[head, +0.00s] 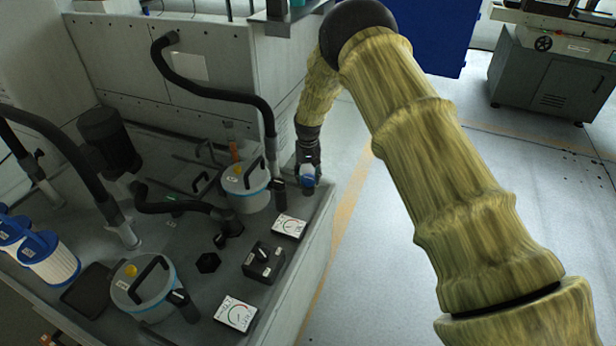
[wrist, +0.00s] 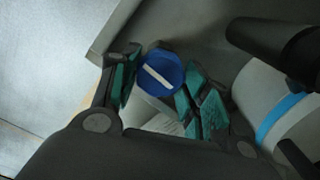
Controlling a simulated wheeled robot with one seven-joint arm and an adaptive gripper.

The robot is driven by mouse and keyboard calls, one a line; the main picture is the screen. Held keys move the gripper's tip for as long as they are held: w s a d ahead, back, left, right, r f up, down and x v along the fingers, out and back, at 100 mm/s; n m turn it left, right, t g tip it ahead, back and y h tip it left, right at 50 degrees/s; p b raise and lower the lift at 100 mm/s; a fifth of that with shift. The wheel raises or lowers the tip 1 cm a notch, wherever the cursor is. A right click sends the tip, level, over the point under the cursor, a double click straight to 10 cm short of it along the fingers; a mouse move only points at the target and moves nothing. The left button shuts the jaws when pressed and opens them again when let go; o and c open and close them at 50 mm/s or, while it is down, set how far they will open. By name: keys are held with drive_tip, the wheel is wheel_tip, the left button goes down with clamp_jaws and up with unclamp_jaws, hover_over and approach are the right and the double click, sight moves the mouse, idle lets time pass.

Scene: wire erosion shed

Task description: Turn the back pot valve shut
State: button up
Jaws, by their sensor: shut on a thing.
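The back pot (head: 243,196) is a pale grey pot with a blue band and a dark handle, near the deck's right edge. Its side shows in the wrist view (wrist: 259,88). The back pot valve knob, round and blue (wrist: 160,72), stands beside the pot and shows small in the head view (head: 308,180). A white bar on its face slants from upper left to lower right. My gripper (wrist: 162,80) has its teal-padded fingers on either side of the knob and is shut on it. The valve's lower part is mostly hidden.
A similar front pot (head: 153,308) stands nearer. Two gauges (head: 290,226) (head: 236,313) and a dark switch box (head: 263,262) lie along the deck's right side. A black hose (head: 220,95) arches behind the back pot. Open floor (head: 380,270) lies to the right.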

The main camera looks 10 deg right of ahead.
sight(308, 178)
drive_tip(key=shift+w+r, duration=0.1)
drive_tip(key=o, duration=1)
wheel_tip(308, 178, up, 12)
idle(0.4)
idle(0.3)
